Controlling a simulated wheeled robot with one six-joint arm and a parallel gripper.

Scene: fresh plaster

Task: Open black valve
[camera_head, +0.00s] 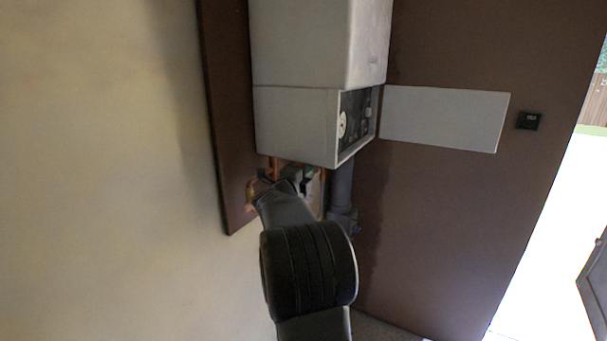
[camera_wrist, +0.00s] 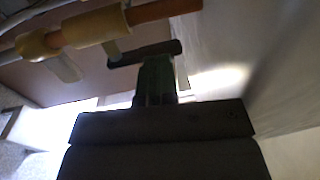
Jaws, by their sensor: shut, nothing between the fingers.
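In the wrist view a black bar-shaped handle (camera_wrist: 145,53), which looks like the black valve's lever, lies just beyond the tip of my gripper (camera_wrist: 156,68). My gripper is shut with nothing between its fingers. Its tip meets or overlaps the bar in the picture; I cannot tell if they touch. In the head view my arm reaches up to the pipes under the white boiler, where my gripper is small and dark, and the valve cannot be made out clearly there.
The white boiler (camera_head: 300,120) hangs above, its flap (camera_head: 445,118) open to the right. Copper pipe (camera_wrist: 90,27) with yellowish sleeves runs close by. A grey pipe (camera_head: 341,185) drops at the right. The plaster wall (camera_head: 110,170) stands at the left.

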